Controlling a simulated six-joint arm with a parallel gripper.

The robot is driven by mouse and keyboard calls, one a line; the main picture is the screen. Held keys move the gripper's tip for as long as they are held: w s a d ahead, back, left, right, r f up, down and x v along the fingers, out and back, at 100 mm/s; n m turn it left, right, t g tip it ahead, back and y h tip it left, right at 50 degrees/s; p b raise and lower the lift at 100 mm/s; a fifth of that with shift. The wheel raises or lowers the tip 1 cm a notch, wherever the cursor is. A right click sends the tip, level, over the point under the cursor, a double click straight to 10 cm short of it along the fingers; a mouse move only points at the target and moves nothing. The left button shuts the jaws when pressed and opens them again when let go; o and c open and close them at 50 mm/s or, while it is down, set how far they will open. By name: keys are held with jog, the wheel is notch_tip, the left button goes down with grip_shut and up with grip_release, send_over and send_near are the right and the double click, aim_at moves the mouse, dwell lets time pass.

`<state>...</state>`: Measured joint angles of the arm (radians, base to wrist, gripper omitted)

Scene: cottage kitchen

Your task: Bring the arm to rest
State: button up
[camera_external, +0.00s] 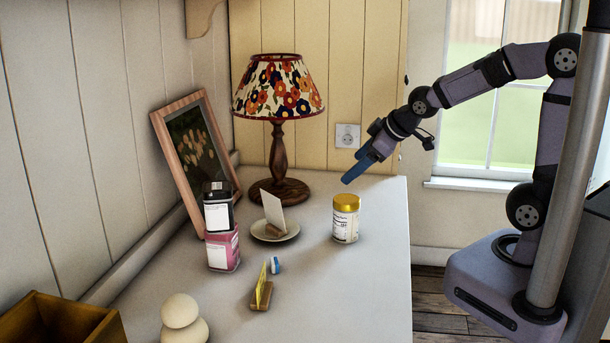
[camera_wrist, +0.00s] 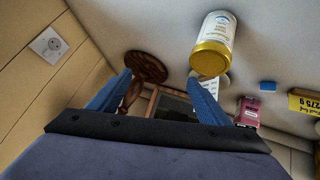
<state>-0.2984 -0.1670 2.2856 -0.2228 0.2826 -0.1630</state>
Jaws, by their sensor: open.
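My gripper (camera_external: 358,170) is at the end of my raised arm, above the far right edge of the counter. In the wrist view its two blue fingers (camera_wrist: 160,95) are spread apart with nothing held between them. The nearest object is a white jar with a gold lid (camera_external: 346,217), standing upright on the counter below the gripper. The jar also shows in the wrist view (camera_wrist: 219,35), beyond the right finger, and appears apart from it.
A lamp with a flowered shade (camera_external: 279,90) stands at the back, beside a leaning picture frame (camera_external: 194,145). A black-and-white tin (camera_external: 218,210) is on a pink tin (camera_external: 222,250). A saucer (camera_external: 262,236) holds a card. Stacked pale stones (camera_external: 181,312) and a wooden box (camera_external: 60,325) are in front.

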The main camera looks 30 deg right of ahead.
jog(key=s+d+f+m+g+h+b, duration=0.1)
jog(key=s+d+f+m+g, duration=0.2)
jog(key=s+f, duration=0.5)
jog(key=s+d+f+m+g+b, duration=0.1)
jog(key=s+d+f+m+g, duration=0.3)
jog(key=s+d+f, duration=0.4)
jog(key=s+g, duration=0.1)
jog(key=s, duration=0.3)
jog(key=shift+d+h, duration=0.15)
jog(key=shift+h, duration=0.25)
